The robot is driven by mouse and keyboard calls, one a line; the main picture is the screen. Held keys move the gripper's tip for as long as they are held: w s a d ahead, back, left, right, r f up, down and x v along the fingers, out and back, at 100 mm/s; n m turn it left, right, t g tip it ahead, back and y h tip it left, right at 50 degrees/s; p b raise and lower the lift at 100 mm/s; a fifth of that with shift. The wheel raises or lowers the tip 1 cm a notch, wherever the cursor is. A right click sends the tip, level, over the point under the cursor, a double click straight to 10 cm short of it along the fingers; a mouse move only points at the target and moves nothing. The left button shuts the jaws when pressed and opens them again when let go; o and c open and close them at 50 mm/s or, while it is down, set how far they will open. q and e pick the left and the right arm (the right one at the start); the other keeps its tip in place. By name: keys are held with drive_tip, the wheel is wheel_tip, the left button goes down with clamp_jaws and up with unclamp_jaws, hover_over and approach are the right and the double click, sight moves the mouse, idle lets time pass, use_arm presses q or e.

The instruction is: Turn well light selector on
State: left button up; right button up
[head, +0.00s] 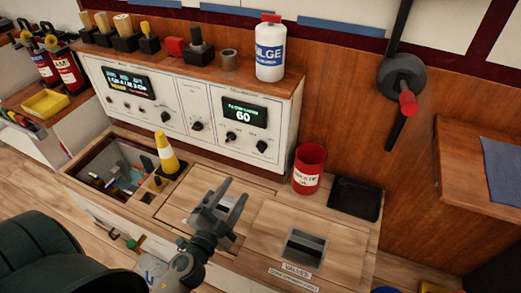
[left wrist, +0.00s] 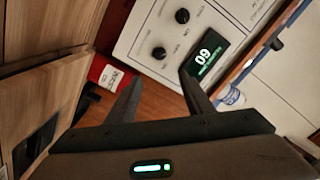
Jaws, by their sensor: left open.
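A white control panel (head: 180,115) runs along the back of the wooden bench, with several black rotary knobs. The labels are too small to tell which is the well light selector. My left gripper (head: 229,188) is open and empty above the bench, in front of the panel and apart from it. In the left wrist view, two knobs (left wrist: 158,53) and the display (left wrist: 206,52) lie beyond its fingers (left wrist: 161,76).
A red cup (head: 309,168) and a black tray (head: 354,199) are on the right. A white BILGE bottle (head: 270,52) stands on the panel's top shelf.

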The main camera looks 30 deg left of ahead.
use_arm(q)
drive_tip(key=shift+w, duration=0.1)
drive_tip(key=p, duration=0.3)
approach(260, 150)
drive_tip(key=w, duration=0.7)
drive_tip(key=shift+w+a+r, duration=0.15)
drive_tip(key=shift+w, duration=0.4)
use_arm(e)
drive_tip(key=s+d, duration=0.1)
drive_tip(key=s+d+g+h, duration=0.1)
drive_tip(key=d+g, duration=0.1)
drive_tip(key=d, duration=0.1)
drive_tip(key=shift+s+r, duration=0.1)
drive_tip(key=shift+s, duration=0.3)
use_arm(q)
drive_tip(key=shift+c, duration=0.6)
drive_tip(key=c, duration=0.9)
use_arm(e)
drive_tip(key=shift+a+r, duration=0.1)
drive_tip(key=shift+r, duration=0.05)
